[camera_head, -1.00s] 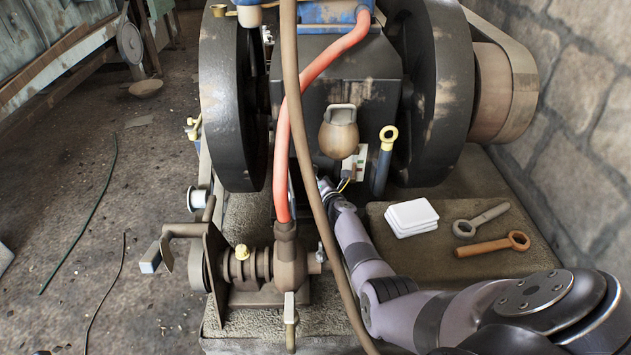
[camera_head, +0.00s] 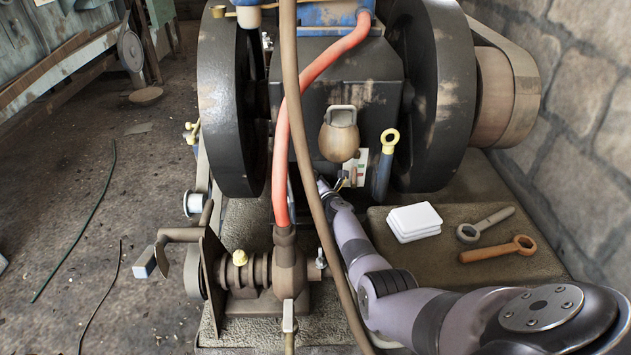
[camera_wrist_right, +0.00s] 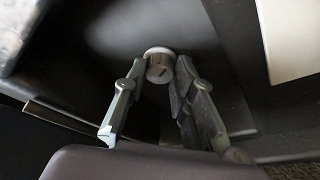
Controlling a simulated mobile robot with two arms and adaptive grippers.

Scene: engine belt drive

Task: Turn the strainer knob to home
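A small round pale knob (camera_wrist_right: 159,66), taken to be the strainer knob, sits on a dark surface in the right wrist view. A short dark line marks its face. My right gripper (camera_wrist_right: 160,72) has one finger on each side of the knob, and the fingertips appear to touch its sides, so it looks shut on it. In the head view my right gripper (camera_head: 324,186) is small and reaches low on the engine's front, partly hidden by the brown hose. The knob cannot be made out there. My left gripper is not in view.
The brown hose (camera_head: 300,120) and red hose (camera_head: 281,150) hang left of my right arm. A brown pot-like part (camera_head: 339,138) is just above the gripper. White blocks (camera_head: 414,221) and two wrenches (camera_head: 495,249) lie right. Big flywheels (camera_head: 232,110) stand either side.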

